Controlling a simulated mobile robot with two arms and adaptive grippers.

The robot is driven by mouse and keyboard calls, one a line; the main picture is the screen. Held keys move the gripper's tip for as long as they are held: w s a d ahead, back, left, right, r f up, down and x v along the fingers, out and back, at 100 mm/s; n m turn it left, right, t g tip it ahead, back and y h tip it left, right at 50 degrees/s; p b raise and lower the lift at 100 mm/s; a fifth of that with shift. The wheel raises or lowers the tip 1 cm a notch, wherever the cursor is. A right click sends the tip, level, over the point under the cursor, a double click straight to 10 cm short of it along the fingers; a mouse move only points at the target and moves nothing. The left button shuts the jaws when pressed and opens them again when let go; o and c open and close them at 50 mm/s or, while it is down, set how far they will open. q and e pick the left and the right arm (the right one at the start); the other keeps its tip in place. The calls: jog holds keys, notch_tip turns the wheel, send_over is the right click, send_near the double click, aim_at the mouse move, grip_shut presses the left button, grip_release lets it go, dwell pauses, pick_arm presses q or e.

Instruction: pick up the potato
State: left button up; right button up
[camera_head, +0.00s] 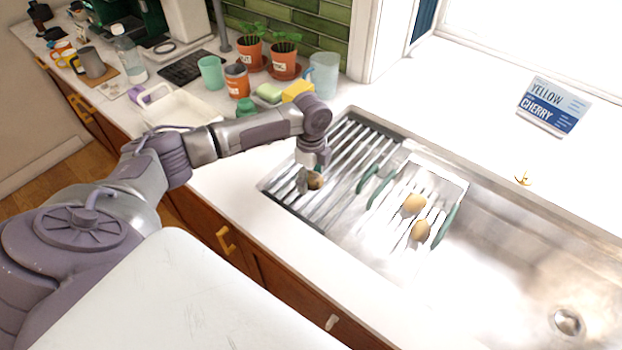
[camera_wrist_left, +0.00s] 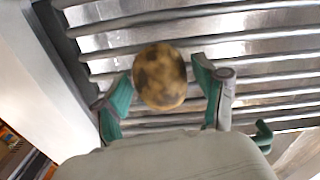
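A brown mottled potato (camera_wrist_left: 160,77) lies over the metal slats of the rack, between the green-padded fingers of my left gripper (camera_wrist_left: 162,90) in the left wrist view. The fingers are open around it, with a narrow gap showing on the right side; contact on the left side is unclear. In the head view the left gripper (camera_head: 312,177) points down over the left part of the slatted rack (camera_head: 342,150), and the potato (camera_head: 316,181) shows partly behind it. Two more potatoes, an upper one (camera_head: 414,203) and a lower one (camera_head: 421,230), lie further right. My right gripper is out of view.
The metal sink (camera_head: 500,270) is open to the right of the rack. Potted plants (camera_head: 284,60), a glass pitcher (camera_head: 323,75), sponges (camera_head: 298,91) and a white dish tray (camera_head: 180,112) stand on the counter behind my arm. A sign (camera_head: 552,106) stands by the window.

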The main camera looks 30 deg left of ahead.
aim_at(314, 175)
pick_arm(q)
jog(key=c, duration=0.9)
jog(key=shift+r, duration=0.15)
jog(key=shift+w+r, duration=0.1)
jog(key=shift+r, duration=0.15)
jog(key=r, duration=0.1)
jog(key=r+b, duration=0.1)
jog(key=r, duration=0.1)
jog(key=shift+w+d+r+b, duration=0.15)
jog(key=shift+d+r+b, duration=0.15)
jog(key=shift+d, duration=0.1)
jog(key=shift+w+d+r+b, duration=0.4)
jog(key=shift+w+d+r, duration=0.3)
jog(key=shift+d+r, duration=0.7)
jog(key=shift+w+d+r+b, duration=0.45)
jog(key=shift+w+d+r, duration=0.35)
jog(key=shift+d, duration=1.15)
jog(key=shift+w+d+r+b, duration=0.4)
jog(key=shift+w+d+r, duration=0.2)
jog(key=shift+d+r, duration=0.8)
